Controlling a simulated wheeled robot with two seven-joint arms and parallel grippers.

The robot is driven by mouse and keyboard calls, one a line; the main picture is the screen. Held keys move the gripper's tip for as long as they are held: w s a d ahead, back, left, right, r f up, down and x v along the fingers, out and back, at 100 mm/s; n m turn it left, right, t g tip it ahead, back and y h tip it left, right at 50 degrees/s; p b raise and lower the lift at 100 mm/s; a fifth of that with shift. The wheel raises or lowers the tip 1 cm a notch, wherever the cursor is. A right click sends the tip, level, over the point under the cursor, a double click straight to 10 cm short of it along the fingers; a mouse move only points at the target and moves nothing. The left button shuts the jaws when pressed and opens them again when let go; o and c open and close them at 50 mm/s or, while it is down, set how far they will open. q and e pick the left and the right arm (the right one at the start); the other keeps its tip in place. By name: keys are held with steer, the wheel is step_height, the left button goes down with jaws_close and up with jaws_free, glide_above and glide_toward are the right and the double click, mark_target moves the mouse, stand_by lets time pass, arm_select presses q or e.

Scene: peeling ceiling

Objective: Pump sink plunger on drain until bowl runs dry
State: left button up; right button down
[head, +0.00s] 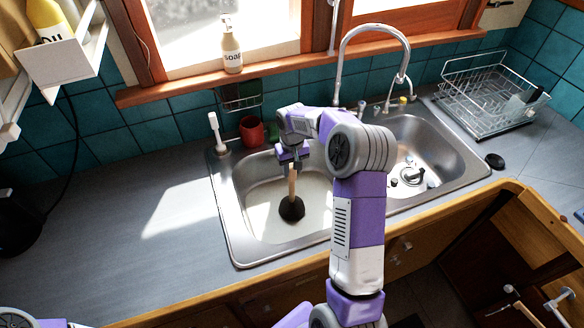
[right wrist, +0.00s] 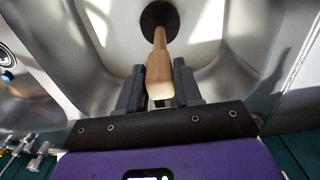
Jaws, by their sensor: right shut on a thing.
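The sink plunger has a wooden handle (head: 292,183) and a black rubber cup (head: 291,208). It stands about upright in the left bowl (head: 256,226) of the steel double sink. Pale, cloudy water (head: 316,196) seems to cover the bowl floor. The drain is hidden, and I cannot tell if the cup presses on it. My right gripper (head: 292,156) is above the bowl, shut on the top of the handle. In the right wrist view the handle (right wrist: 160,75) lies between the fingers, with the cup (right wrist: 159,17) beyond. My left gripper is not in view.
The right bowl (head: 437,152) holds a strainer-like part (head: 411,175). The tall faucet (head: 341,62) stands behind the sink. A red cup (head: 252,131) and a soap bottle (head: 231,48) are at the back, a dish rack (head: 492,95) at right. The left counter (head: 120,215) is clear.

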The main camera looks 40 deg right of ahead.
steer(key=shift+f+b, duration=0.5)
steer(key=shift+f, duration=0.35)
steer(key=shift+r, duration=0.25)
steer(key=shift+r+p, duration=0.8)
steer(key=shift+f, duration=0.2)
steer(key=shift+f+b, duration=0.55)
steer(key=shift+f, duration=0.15)
steer(key=shift+r, duration=0.1)
